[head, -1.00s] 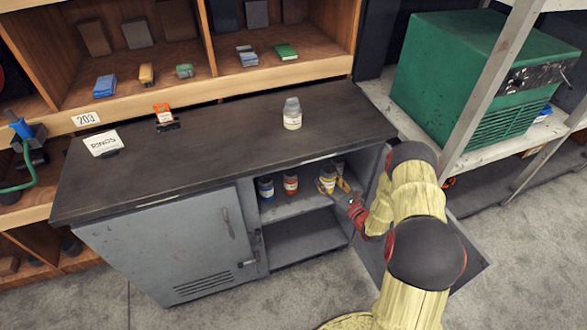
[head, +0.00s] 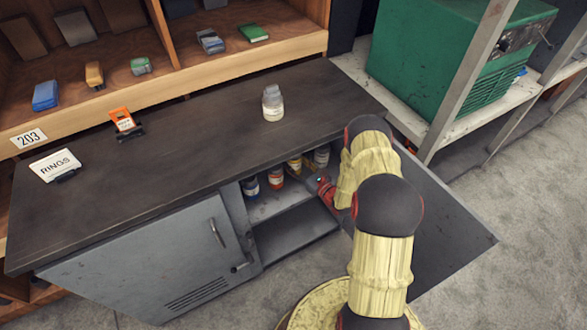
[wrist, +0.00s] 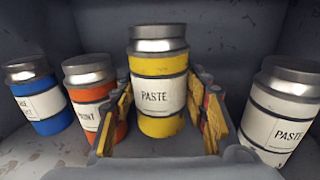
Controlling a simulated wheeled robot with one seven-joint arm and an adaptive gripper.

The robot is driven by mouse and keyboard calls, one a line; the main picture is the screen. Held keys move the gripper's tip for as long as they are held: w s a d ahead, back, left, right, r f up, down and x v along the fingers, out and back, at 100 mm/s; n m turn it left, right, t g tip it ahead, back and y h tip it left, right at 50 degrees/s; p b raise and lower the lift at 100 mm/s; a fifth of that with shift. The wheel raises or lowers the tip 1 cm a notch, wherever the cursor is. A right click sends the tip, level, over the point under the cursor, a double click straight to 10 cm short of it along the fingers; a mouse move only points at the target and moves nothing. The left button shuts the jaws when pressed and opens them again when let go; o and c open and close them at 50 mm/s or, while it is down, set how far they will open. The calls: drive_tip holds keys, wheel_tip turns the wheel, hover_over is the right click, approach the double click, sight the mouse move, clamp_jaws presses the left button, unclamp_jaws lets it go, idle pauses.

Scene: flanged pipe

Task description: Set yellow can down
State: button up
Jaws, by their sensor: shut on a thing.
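My gripper (wrist: 160,95) is shut on the yellow can (wrist: 158,66), with one yellow finger on each side of it. The can is upright, with a silver lid and a white PASTE label facing my wrist. In the head view the yellow can (head: 294,164) shows partly at the cabinet's upper compartment, behind my red wrist. I cannot tell whether its base touches the shelf (head: 268,208).
An orange can (wrist: 92,98) stands close left of the left finger, with a blue can (wrist: 36,100) beyond it. A white PASTE can (wrist: 283,115) stands on the right. A pale jar (head: 273,104) is on the countertop (head: 200,135). The left cabinet door (head: 160,255) is shut.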

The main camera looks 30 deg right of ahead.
sight(294, 167)
drive_tip(key=shift+f+b, duration=0.55)
drive_tip(key=shift+f, duration=0.95)
drive_tip(key=shift+f, duration=0.2)
drive_tip(key=o, duration=1.2)
drive_tip(key=shift+r, duration=0.15)
